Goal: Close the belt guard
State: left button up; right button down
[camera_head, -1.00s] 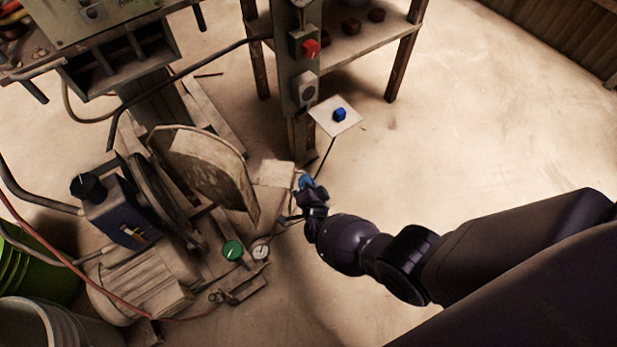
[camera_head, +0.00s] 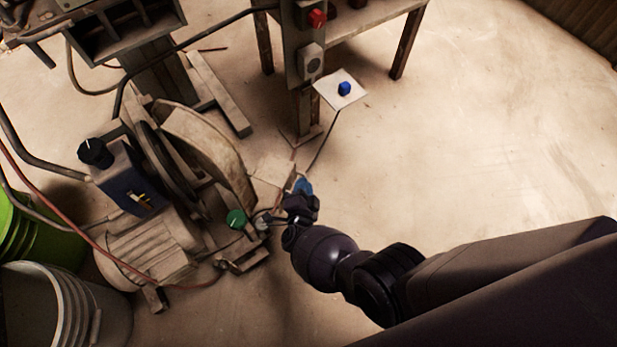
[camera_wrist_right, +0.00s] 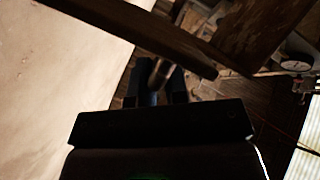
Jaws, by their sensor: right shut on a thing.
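The belt guard (camera_head: 213,143) is a worn, curved plate in the head view. It stands tilted close beside the dark pulley wheel (camera_head: 160,165), with a gap still showing between them. My right gripper (camera_head: 302,188) is at the right of the guard's lower end. In the right wrist view its two dark fingers (camera_wrist_right: 156,84) are shut on a short round handle (camera_wrist_right: 160,72), which looks like the guard's; the joint between handle and guard is hard to see. My left gripper is not in view.
A motor (camera_head: 150,250) and a blue-grey box with a black knob (camera_head: 95,152) stand left of the wheel. A green button (camera_head: 236,219) is near my right gripper. A post with a red button (camera_head: 317,18) stands behind. The floor at right is clear.

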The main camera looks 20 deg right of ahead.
jog(key=shift+s+a+f, duration=0.2)
jog(key=shift+s+a, duration=0.55)
jog(key=shift+a, duration=0.1)
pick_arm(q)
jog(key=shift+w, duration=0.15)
pick_arm(e)
jog(key=shift+s, duration=0.1)
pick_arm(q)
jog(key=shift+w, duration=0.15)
pick_arm(e)
jog(key=c, duration=1.2)
grip_release()
jog(key=shift+a, duration=0.1)
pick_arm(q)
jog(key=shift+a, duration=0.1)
pick_arm(e)
jog(key=shift+w, duration=0.2)
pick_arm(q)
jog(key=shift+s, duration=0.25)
pick_arm(e)
jog(key=shift+d+r+h, duration=0.1)
jog(key=shift+d+h, duration=0.15)
jog(key=shift+h, duration=0.15)
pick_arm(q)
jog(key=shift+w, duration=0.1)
